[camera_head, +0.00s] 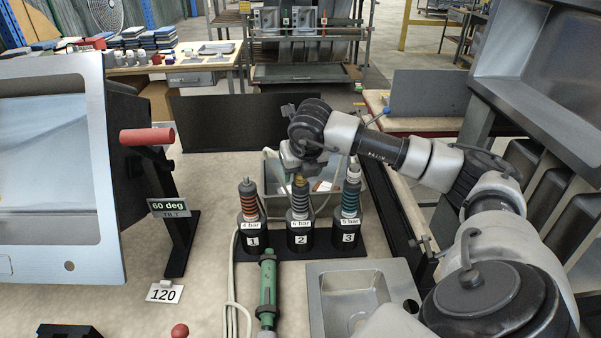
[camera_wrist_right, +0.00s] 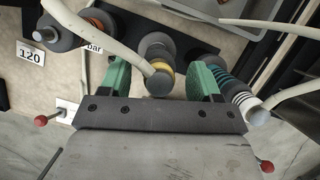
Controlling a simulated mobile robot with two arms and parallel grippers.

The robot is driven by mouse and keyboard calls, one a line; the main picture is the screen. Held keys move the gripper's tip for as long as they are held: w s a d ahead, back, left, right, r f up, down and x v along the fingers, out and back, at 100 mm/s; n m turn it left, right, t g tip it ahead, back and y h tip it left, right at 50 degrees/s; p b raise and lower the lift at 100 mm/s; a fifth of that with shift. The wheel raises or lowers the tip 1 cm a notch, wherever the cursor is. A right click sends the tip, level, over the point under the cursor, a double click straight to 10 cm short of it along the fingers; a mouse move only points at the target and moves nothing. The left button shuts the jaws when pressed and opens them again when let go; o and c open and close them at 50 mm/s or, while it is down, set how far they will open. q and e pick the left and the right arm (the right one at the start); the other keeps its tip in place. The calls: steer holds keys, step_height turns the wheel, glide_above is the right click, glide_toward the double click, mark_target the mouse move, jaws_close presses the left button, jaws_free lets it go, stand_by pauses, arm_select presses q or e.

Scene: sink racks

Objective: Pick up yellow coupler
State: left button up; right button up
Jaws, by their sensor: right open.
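The yellow coupler shows in the right wrist view as a yellow band (camera_wrist_right: 160,68) on a dark post with a hose at its top. In the head view its yellowish tip (camera_head: 299,179) tops the middle post, numbered 2. My right gripper (camera_wrist_right: 157,82) is open, its two green fingers on either side of the coupler with gaps visible. I cannot tell its exact height above the coupler. In the head view my right gripper (camera_head: 298,160) is just above the middle post, with its fingertips mostly hidden. My left gripper is out of view.
An orange-ringed coupler (camera_head: 248,200) stands left on post 1 and a teal-ringed one (camera_head: 350,199) right on post 3. Hoses loop close around them. A green tool (camera_head: 268,290) and a metal sink (camera_head: 350,292) are in front. A tilted panel (camera_head: 106,190) stands left.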

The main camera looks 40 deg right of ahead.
steer(key=c, duration=0.9)
steer(key=shift+c, duration=0.2)
steer(key=shift+r, duration=0.1)
steer(key=shift+r, duration=0.5)
step_height(320, 180, up, 3)
steer(key=shift+f+b, duration=0.1)
steer(key=shift+b, duration=0.4)
steer(key=s+d+r+b, duration=0.4)
steer(key=s+r, duration=0.3)
steer(key=s, duration=0.3)
steer(key=shift+s+d, duration=0.3)
steer(key=shift+s, duration=0.1)
